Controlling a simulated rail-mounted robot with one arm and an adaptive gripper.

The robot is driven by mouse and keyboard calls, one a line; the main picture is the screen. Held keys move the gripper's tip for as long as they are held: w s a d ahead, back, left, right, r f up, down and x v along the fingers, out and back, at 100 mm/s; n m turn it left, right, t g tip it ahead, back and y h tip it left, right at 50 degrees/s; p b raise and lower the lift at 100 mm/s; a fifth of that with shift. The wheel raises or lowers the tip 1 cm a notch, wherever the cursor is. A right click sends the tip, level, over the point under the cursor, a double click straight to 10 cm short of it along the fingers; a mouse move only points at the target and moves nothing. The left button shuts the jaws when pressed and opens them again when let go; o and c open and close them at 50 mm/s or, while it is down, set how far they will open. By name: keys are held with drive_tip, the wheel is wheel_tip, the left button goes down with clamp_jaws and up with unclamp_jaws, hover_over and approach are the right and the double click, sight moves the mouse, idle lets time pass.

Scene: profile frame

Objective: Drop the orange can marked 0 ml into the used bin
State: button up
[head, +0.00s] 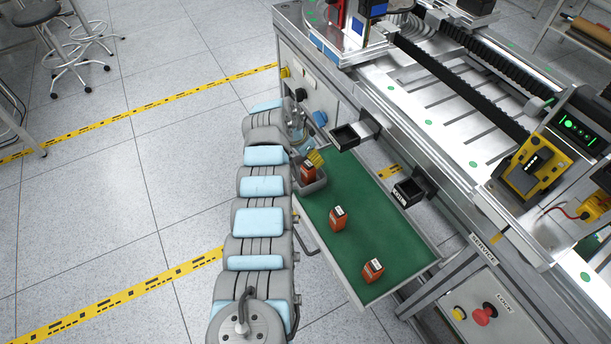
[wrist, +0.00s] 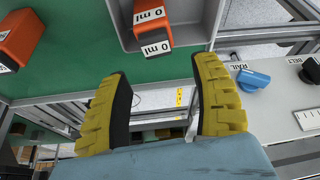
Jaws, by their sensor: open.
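The orange can marked 0 ml (wrist: 152,28) stands in a grey tray (wrist: 190,38) in the wrist view. In the head view that can (head: 307,173) is in the grey tray (head: 318,183) at the drawer's upper left corner. My gripper (head: 314,158) is beside it with yellow fingers. In the wrist view my gripper (wrist: 163,72) is open and empty, with the can beyond the fingertips. Two black bins, one upper (head: 344,137) and one lower (head: 408,192), hang at the bench side. I cannot read which is the used bin.
Two more orange cans, a middle one (head: 338,219) and a near one (head: 373,270), stand on the green drawer floor (head: 345,247). The bench with its rails (head: 470,140) bounds the right side. A blue knob (wrist: 253,79) sits near the tray.

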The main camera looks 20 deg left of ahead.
drive_tip(key=v, duration=1)
drive_tip(key=shift+s+r, duration=0.2)
drive_tip(key=shift+r, duration=0.1)
idle(0.4)
